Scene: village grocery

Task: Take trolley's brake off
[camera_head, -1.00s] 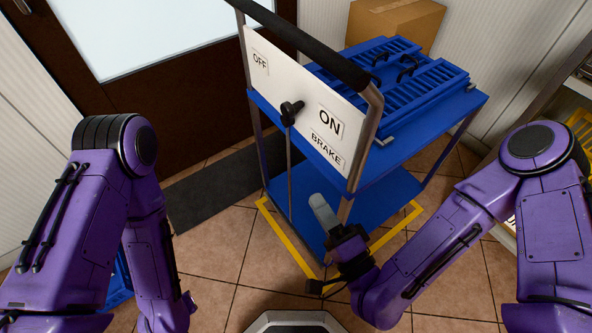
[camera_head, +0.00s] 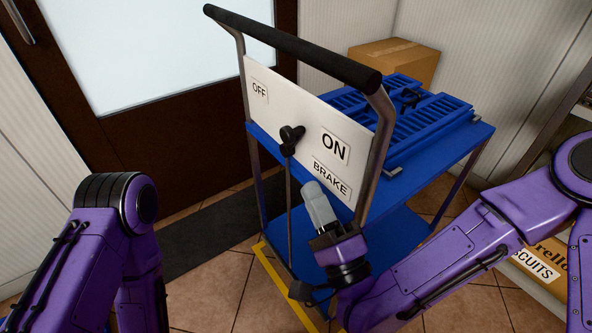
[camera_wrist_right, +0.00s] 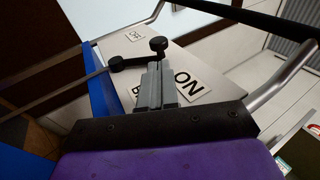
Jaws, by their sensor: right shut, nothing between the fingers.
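The blue trolley (camera_head: 440,150) stands before me with a white brake panel (camera_head: 265,115) under its push bar. The panel reads OFF at the left, ON at the right and BRAKE below ON. The black brake lever (camera_head: 290,137) sits mid-panel, its knob on the side nearer the ON label. A thin rod runs down below it. My right gripper (camera_head: 312,190) is shut and empty, just below and right of the lever, in front of the panel. In the right wrist view its fingers (camera_wrist_right: 157,85) point toward the lever knob (camera_wrist_right: 158,44); contact cannot be told. My left gripper is out of view.
Blue crates (camera_head: 425,125) lie on the trolley's top deck. A cardboard box (camera_head: 395,62) stands behind it. A dark door (camera_head: 110,130) with a mat (camera_head: 215,235) is at left. Yellow floor tape (camera_head: 280,285) edges the trolley. A shelf with a biscuit box (camera_head: 535,270) is at right.

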